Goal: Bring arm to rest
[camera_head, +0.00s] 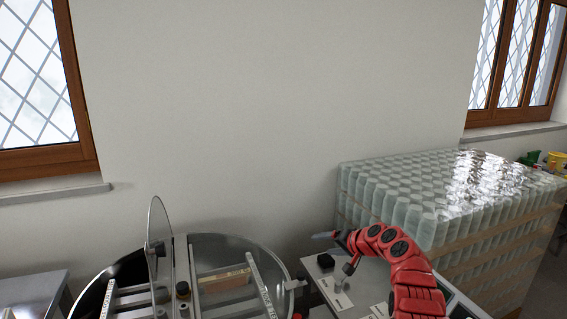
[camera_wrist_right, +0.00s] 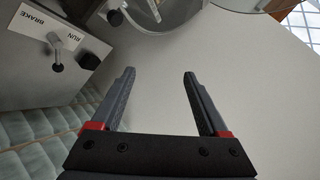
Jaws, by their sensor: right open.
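My right arm (camera_head: 385,245) is red and black and reaches in from the lower right in the head view. My right gripper (camera_head: 322,235) points left, above a grey control box (camera_head: 335,290). In the right wrist view the right gripper (camera_wrist_right: 158,85) has its two dark fingers apart, with nothing between them. Beyond the fingers is plain pale wall (camera_wrist_right: 250,85). My left gripper is in neither view.
A round metal tank (camera_head: 215,245) with a raised clear disc-like lid (camera_head: 158,232) stands left of the arm. A wrapped stack of jars (camera_head: 400,200) stands close on the right. The box carries a RUN/BRAKE lever (camera_wrist_right: 56,55). The wall behind is bare.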

